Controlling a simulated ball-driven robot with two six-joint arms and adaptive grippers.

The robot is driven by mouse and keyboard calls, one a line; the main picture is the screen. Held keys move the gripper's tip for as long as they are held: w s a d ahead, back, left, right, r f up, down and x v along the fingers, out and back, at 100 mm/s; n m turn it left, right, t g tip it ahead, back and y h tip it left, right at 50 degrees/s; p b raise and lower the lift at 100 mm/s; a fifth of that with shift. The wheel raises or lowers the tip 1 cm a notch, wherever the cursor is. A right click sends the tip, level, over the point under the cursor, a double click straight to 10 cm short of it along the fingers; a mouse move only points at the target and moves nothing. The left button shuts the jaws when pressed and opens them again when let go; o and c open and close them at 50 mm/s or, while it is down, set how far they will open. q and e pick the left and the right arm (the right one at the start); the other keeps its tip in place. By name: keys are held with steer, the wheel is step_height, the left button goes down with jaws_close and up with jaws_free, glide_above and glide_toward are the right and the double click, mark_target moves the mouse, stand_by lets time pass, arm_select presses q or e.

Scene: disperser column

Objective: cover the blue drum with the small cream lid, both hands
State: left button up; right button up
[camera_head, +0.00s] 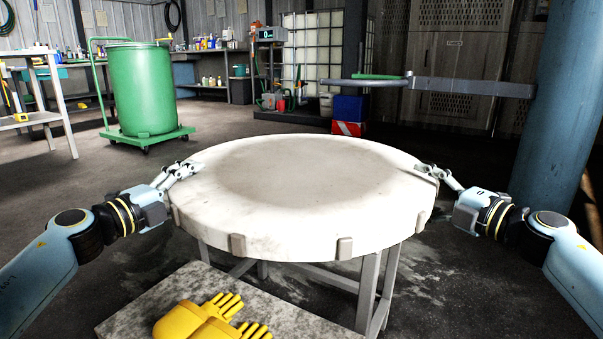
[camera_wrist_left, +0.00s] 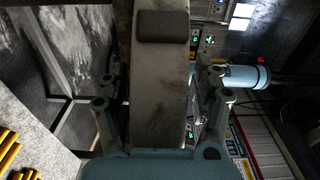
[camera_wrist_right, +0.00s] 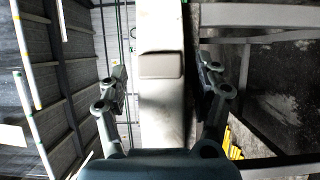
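The cream lid (camera_head: 300,190) is a wide, thick, level round disc with small tabs on its rim, above a grey-legged stand (camera_head: 368,290). My left gripper (camera_head: 183,170) straddles its left edge; in the left wrist view the fingers lie either side of the rim (camera_wrist_left: 158,90). My right gripper (camera_head: 430,173) straddles the right edge; in the right wrist view a narrow gap shows beside the rim (camera_wrist_right: 161,100). Both look open around the rim; contact is hard to judge. No blue drum is clearly recognisable. The lid hides the stand's top.
A green drum (camera_head: 143,90) stands on a green trolley (camera_head: 148,137) at the back left. A thick blue column (camera_head: 560,110) rises at right, with a grey arm (camera_head: 470,87) reaching left. Yellow gloves (camera_head: 205,320) lie on a grey surface (camera_head: 150,310) in front. Floor between is clear.

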arm_select(q)
jaws_close()
arm_select(e)
jaws_close()
arm_select(q)
steer(key=shift+r, duration=0.2)
arm_select(e)
steer(key=shift+r, duration=0.15)
